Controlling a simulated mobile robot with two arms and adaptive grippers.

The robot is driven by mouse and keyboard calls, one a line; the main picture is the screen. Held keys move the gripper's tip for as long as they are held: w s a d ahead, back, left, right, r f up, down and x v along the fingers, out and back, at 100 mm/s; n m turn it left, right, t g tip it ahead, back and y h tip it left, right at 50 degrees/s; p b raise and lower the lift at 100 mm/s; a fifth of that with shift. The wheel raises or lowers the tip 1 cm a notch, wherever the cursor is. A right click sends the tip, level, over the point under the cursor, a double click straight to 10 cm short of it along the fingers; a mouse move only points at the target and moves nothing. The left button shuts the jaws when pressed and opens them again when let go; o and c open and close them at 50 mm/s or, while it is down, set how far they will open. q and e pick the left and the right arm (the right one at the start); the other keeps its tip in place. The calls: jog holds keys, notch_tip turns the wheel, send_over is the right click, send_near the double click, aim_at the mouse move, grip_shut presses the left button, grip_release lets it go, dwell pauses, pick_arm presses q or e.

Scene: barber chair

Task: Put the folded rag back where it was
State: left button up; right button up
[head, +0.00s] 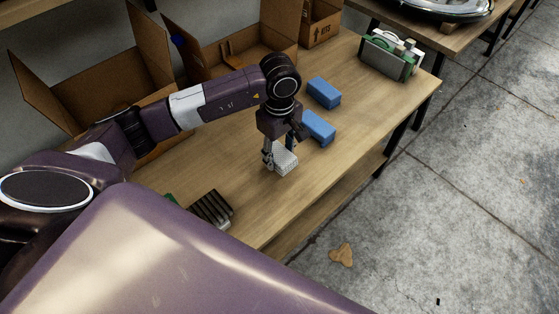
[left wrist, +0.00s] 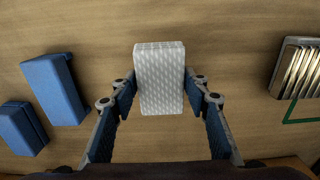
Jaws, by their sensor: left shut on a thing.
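The folded rag (head: 286,159) is a white, patterned block. My left gripper (head: 275,157) points down over the middle of the wooden table and is shut on the rag. In the left wrist view the rag (left wrist: 160,80) sits between the two fingertips (left wrist: 160,92), its far part reaching out past them. The rag is on or just above the table top; I cannot tell which. My right gripper is not in view.
Two blue blocks (head: 323,92) (head: 318,128) lie beyond the gripper. A dark slotted rack (head: 211,208) is at the near left. Open cardboard boxes (head: 236,50) line the back. A grey-green holder (head: 390,56) stands at the far right end. The table's right front is clear.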

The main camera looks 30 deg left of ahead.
aim_at(280, 164)
pick_arm(q)
notch_tip(280, 164, down, 4)
jog(key=shift+f, duration=0.1)
jog(key=shift+f, duration=0.15)
jog(key=o, duration=1)
